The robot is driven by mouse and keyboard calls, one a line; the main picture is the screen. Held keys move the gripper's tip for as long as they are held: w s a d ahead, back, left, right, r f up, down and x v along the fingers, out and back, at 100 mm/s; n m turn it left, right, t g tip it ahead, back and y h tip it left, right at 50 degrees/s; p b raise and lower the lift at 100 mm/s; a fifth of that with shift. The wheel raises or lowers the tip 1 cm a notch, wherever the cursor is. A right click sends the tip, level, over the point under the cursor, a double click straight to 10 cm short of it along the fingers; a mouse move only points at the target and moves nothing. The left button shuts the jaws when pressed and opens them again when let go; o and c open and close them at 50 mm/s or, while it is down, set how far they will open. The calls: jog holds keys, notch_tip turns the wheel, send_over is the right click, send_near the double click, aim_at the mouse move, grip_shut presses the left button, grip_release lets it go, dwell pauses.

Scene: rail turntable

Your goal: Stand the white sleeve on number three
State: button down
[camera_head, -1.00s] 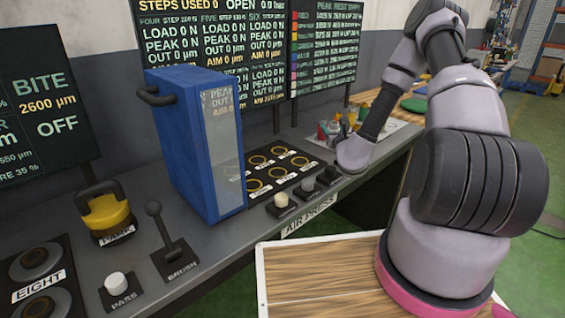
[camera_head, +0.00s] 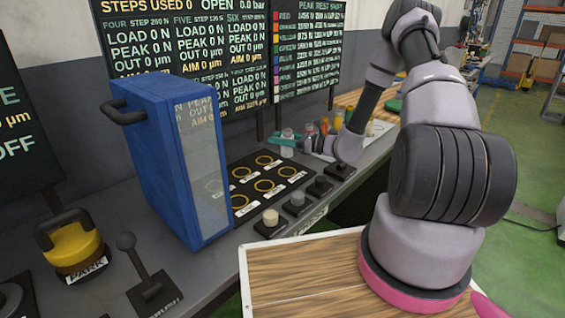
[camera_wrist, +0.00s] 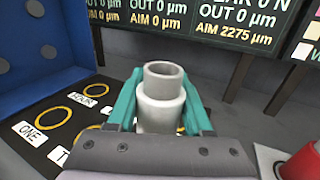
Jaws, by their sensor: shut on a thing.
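My gripper (camera_wrist: 162,108) has teal fingers shut around the white sleeve (camera_wrist: 161,112), an upright hollow cylinder with a narrower grey top. In the head view the sleeve (camera_head: 287,133) and my gripper (camera_head: 286,142) are small, near the far right end of the black ring panel (camera_head: 228,166). The panel carries several gold rings with labels. In the wrist view ONE (camera_wrist: 35,133) and FOUR (camera_wrist: 87,102) show, and another label is partly cut off. Ring number three cannot be picked out by its label; my gripper hides part of the panel there.
A blue frame with a clear pane (camera_head: 165,165) stands at the panel's left. Buttons (camera_head: 297,201) line the front. Coloured items (camera_head: 323,125) stand beyond my gripper, and a red item (camera_wrist: 299,162) shows at the wrist view's right. Display boards (camera_head: 200,40) stand behind.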

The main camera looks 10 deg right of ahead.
jog(key=shift+f, duration=3.3)
jog(key=shift+f, duration=0.2)
jog(key=shift+c, duration=1.5)
grip_release()
